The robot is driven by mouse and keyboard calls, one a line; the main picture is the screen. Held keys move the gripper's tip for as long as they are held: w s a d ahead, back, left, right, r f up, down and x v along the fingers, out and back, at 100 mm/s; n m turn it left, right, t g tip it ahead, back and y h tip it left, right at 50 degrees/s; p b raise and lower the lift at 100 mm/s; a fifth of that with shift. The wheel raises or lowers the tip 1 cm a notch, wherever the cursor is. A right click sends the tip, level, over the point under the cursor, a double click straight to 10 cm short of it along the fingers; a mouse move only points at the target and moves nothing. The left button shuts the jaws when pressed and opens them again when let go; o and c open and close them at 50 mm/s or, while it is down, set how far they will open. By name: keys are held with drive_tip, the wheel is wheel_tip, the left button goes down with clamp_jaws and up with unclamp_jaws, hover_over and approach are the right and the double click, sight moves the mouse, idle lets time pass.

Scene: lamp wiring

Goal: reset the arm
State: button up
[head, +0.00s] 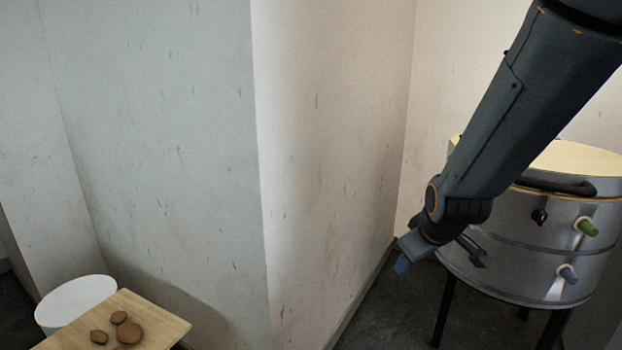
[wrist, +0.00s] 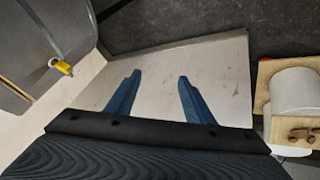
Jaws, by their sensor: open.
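My arm reaches down from the top right in the head view. My gripper (head: 436,256) hangs at its lower end, in front of the left side of a round metal drum-like cabinet (head: 510,262). In the wrist view my gripper (wrist: 158,90) shows two blue fingers spread apart with nothing between them. Pale wall lies behind the fingers there. Part of the grey cabinet (wrist: 30,45) with a yellow knob (wrist: 62,66) shows at the upper left of the wrist view.
The cabinet stands on dark legs and carries a green knob (head: 588,228) and a blue-grey knob (head: 567,274). A wall corner juts out mid-view. At lower left are a white round stool-like object (head: 75,300) and a wooden board (head: 165,325) with brown rounded pieces (head: 128,332).

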drive_tip(key=s+a+r+m+g, duration=0.15)
drive_tip(key=s+a, duration=0.25)
drive_tip(key=s, duration=0.4)
drive_tip(key=s+a+r+m+g+y, duration=0.1)
drive_tip(key=s+a+g, duration=0.25)
drive_tip(key=s, duration=0.45)
drive_tip(key=s+a+r+m+g, duration=0.1)
drive_tip(key=s+a+g, duration=0.1)
drive_tip(key=s+a, duration=0.45)
drive_tip(key=s+d+r+m+p, duration=0.1)
drive_tip(key=d+r+p, duration=0.7)
drive_tip(key=p, duration=0.8)
drive_tip(key=shift+d+m+h, duration=0.3)
drive_tip(key=shift+d+m, duration=0.35)
drive_tip(key=shift+d, duration=0.45)
